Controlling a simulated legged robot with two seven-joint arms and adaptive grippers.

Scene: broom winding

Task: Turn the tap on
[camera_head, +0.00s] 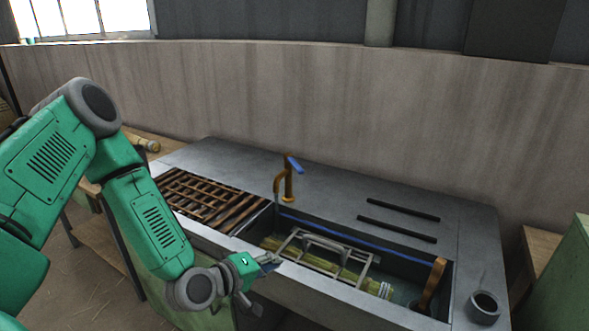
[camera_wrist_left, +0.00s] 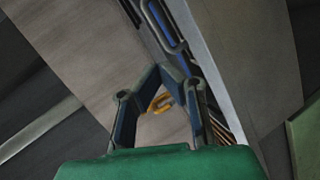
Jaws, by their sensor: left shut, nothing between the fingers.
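The tap (camera_head: 288,185) is a brass-coloured post with a curved spout, standing behind the sink's left part. The sink basin (camera_head: 400,262) is sunk into a grey counter. My left gripper (camera_head: 270,261) is shut and empty over the front rim of the sink, in front of and below the tap, apart from it. Its fingers also show in the left wrist view (camera_wrist_left: 160,72), with a small yellow-orange piece behind them that I cannot name surely. My right gripper is out of view.
A metal rack (camera_head: 323,251) and a yellow-green bundle (camera_head: 352,277) lie in the basin. A slatted wooden grid (camera_head: 204,198) covers the counter's left part. A brown upright piece (camera_head: 433,285) and a grey cup (camera_head: 483,306) are at the right. The counter behind the tap is clear.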

